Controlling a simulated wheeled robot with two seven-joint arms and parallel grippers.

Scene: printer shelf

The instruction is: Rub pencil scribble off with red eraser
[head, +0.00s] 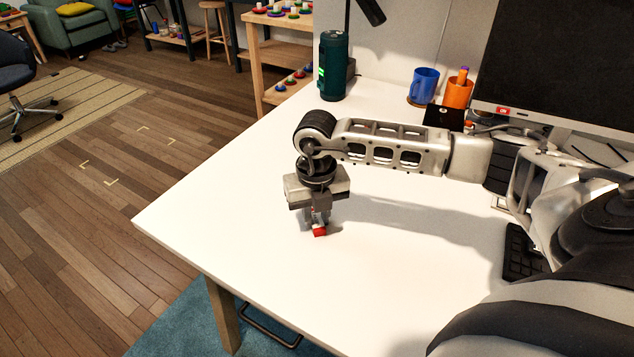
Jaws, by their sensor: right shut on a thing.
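The red eraser (320,231) is a small red block with a pale part above it, low over or on the white desk (240,210) near its left side. My right gripper (318,218) points straight down and is shut on the eraser. Its arm reaches in from the right across the desk. I cannot tell whether the eraser touches the desk top. No pencil scribble shows on the visible desk; the gripper and its shadow may hide it. My left gripper is not in view.
A dark green cylinder (333,66), a blue mug (424,86) and an orange cup (458,92) stand at the desk's back. A monitor (560,60) and a black keyboard (520,252) are at the right. The desk's left and front areas are clear up to its edge.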

